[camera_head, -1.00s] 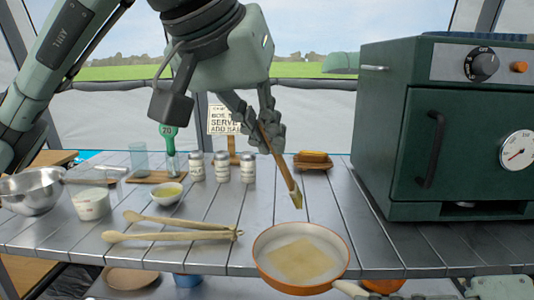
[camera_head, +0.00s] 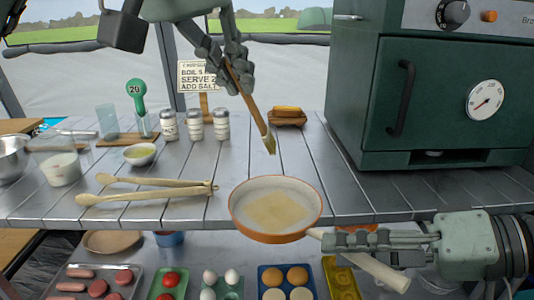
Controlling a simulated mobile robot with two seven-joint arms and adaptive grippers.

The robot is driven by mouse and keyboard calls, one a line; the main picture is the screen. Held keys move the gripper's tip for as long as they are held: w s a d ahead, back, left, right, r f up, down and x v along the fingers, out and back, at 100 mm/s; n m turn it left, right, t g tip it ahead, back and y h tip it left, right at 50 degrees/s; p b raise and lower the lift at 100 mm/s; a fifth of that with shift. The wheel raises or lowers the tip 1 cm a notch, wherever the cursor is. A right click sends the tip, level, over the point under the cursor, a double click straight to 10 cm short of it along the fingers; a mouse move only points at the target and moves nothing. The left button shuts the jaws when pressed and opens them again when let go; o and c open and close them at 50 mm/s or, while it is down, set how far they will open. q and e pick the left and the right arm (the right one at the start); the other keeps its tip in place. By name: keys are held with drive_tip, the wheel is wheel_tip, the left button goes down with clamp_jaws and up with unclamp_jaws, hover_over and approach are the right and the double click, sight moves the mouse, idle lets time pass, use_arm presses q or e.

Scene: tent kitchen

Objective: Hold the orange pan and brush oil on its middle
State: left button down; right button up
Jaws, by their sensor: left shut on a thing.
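The orange pan (camera_head: 237,222) sits at the table's front edge, its cream inside showing a pale yellow square patch (camera_head: 278,210) in the middle. Its pale handle (camera_head: 388,276) points to the lower right past the edge. My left gripper (camera_head: 232,66) is shut on the wooden brush (camera_head: 254,108), which hangs tilted with its bristles above and behind the pan, apart from it. A small white bowl of yellow oil (camera_head: 140,155) stands to the left. My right gripper (camera_head: 345,241) lies across the pan handle near the pan; whether its fingers touch or close on it is unclear.
Wooden tongs (camera_head: 150,190) lie left of the pan. A green oven (camera_head: 440,100) fills the right. Trays of food (camera_head: 95,282) lie on a lower shelf.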

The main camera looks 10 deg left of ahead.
drive_tip(key=r+v, duration=0.1)
drive_tip(key=v, duration=0.7)
drive_tip(key=shift+a+r, duration=0.35)
drive_tip(key=shift+a, duration=0.05)
idle(0.3)
drive_tip(key=shift+w, duration=0.1)
idle(0.4)
